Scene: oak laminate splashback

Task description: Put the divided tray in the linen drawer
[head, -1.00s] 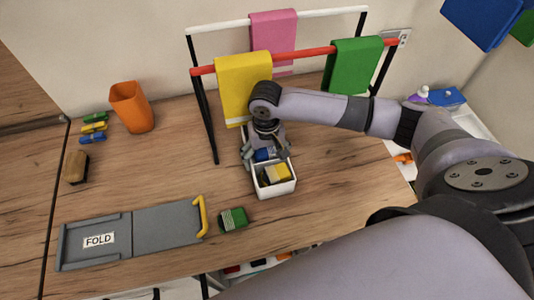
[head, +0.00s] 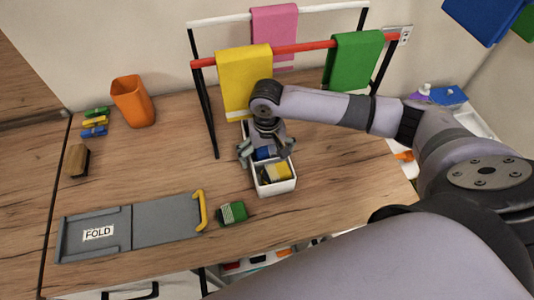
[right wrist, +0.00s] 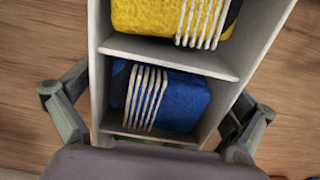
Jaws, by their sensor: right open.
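The white divided tray (head: 277,188) stands on the wooden worktop in the head view, below the hanging yellow cloth. It holds a yellow folded cloth (right wrist: 165,16) and a blue folded cloth (right wrist: 172,102) in separate compartments, each with pale stripes. A sliver of green shows at the tray's near end in the right wrist view. My right gripper (head: 266,153) is open over the tray's far end, one finger on each side. In the right wrist view its fingers (right wrist: 160,125) stand apart from the tray walls. My left gripper is not in view. I cannot tell which drawer is the linen drawer.
A drying rack (head: 205,105) stands behind the tray. A green folded cloth (head: 232,213) and a grey FOLD board (head: 165,222) lie in front and left. An orange bin (head: 133,102), small clips (head: 94,132) and a brush (head: 77,160) sit left. A dark handle (head: 130,292) shows below the front edge.

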